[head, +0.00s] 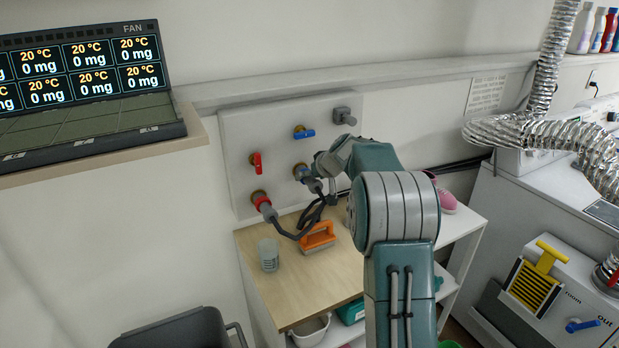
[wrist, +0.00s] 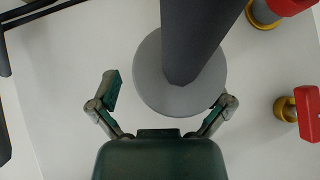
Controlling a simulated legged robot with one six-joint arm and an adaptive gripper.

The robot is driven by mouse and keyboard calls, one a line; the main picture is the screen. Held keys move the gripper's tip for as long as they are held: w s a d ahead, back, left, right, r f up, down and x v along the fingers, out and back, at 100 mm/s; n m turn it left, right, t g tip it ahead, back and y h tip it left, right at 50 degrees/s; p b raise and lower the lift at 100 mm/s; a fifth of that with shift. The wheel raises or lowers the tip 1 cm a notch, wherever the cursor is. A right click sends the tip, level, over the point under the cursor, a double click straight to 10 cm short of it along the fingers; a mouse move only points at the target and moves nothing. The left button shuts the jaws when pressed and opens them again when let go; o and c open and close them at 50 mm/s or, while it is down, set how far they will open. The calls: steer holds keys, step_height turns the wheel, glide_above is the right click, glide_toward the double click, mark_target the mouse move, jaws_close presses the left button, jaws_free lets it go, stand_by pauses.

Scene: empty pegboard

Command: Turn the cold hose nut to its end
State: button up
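The cold hose nut (head: 302,171) is blue and sits low on the white panel, below the blue valve lever (head: 304,133). In the head view my gripper (head: 318,177) is close beside it, partly covering the nut and its hose. In the wrist view my gripper (wrist: 170,98) is open, with its two fingers spread apart. A grey disc (wrist: 150,72) with a thick dark grey hose end (wrist: 195,45) lies just ahead, partly between the fingertips. It appears to belong to the cold hose. No blue nut shows there. I cannot tell whether the fingers touch the disc.
The red valve lever (head: 256,163) and red hose nut (head: 263,202) are left on the panel (head: 235,130). A grey fitting (head: 345,116) is at upper right. Dark hoses hang over the wooden tabletop (head: 290,290), which holds an orange-handled brush (head: 317,238) and a cup (head: 268,255).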

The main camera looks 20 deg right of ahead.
steer(key=shift+d, duration=0.1)
steer(key=shift+c, duration=0.6)
steer(key=c, duration=0.5)
steer(key=shift+a+r, duration=0.1)
steer(key=shift+a, duration=0.35)
steer(key=c, duration=0.5)
steer(key=shift+a, duration=0.3)
steer(key=shift+c, duration=0.2)
steer(key=shift+d, duration=0.15)
